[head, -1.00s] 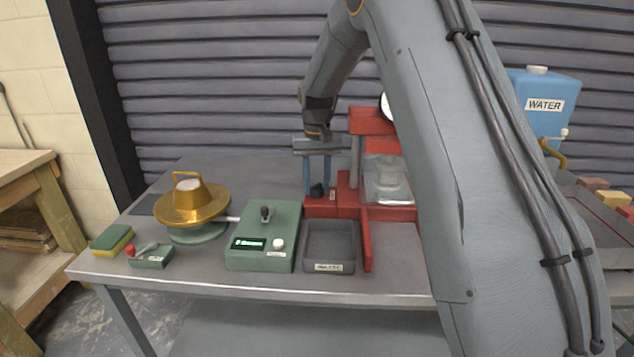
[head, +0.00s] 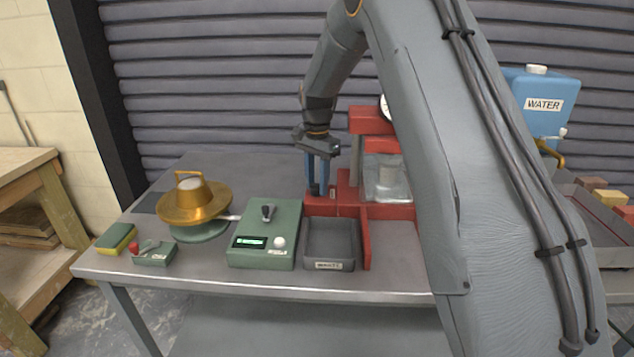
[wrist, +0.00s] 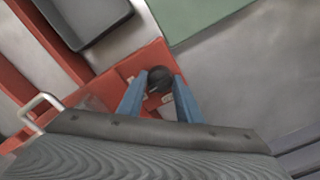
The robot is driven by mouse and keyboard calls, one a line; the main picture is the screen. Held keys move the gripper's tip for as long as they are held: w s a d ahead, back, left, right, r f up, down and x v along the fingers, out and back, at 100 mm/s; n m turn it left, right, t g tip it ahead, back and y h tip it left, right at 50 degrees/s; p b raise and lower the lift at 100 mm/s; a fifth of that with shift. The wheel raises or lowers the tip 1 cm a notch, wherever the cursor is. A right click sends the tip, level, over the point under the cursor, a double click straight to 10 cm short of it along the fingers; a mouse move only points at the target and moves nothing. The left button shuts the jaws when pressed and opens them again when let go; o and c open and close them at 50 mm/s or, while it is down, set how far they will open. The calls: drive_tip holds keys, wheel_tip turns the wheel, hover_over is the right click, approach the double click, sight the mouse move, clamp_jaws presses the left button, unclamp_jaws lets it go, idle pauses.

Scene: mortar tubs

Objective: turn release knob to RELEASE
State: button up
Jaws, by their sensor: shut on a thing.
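The release knob (wrist: 160,79) is a small black knob on the red base of the press (head: 384,213). In the wrist view it sits between the blue fingertips of my gripper (wrist: 160,84), which is shut on it. In the head view my gripper (head: 318,190) points down at the left end of the red base, and its fingers largely hide the knob. Small white labels (wrist: 168,98) lie beside the knob, but their wording is too small to read.
A grey waste tray (head: 330,240) stands in front of the press. A green control box (head: 265,235) is left of it, then a brass flow table (head: 195,204). A blue water container (head: 545,105) stands at the right.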

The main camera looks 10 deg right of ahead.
sight(317, 184)
drive_tip(key=shift+r+m, duration=0.1)
drive_tip(key=shift+m, duration=0.4)
drive_tip(key=o, duration=1.1)
drive_tip(key=shift+c, duration=0.2)
wheel_tip(317, 184, up, 8)
drive_tip(key=shift+f+b, duration=0.15)
drive_tip(key=shift+b, duration=0.7)
